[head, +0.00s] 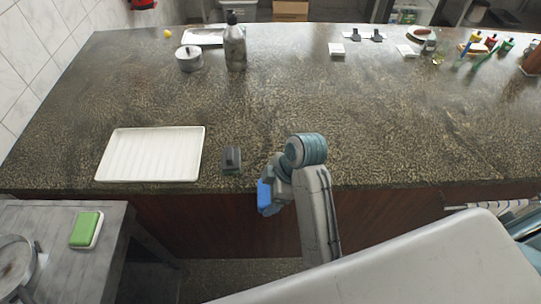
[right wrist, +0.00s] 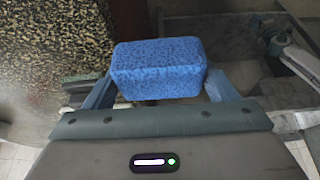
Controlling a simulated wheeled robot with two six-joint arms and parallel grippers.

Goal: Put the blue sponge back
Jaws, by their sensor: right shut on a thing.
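The blue sponge (head: 265,197) is held by my right gripper (head: 272,190) just off the front edge of the counter. In the right wrist view the sponge (right wrist: 158,68) sits between the two blue fingers of my right gripper (right wrist: 158,85), which is shut on it. Part of the sponge is hidden by the gripper in the head view. My left gripper does not show.
The speckled counter (head: 330,110) holds a white ribbed tray (head: 152,154) and a small dark grey block (head: 231,159) near its front edge. A green sponge (head: 87,229) lies on the grey side table (head: 100,270) at lower left. A bottle (head: 235,45) stands further back.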

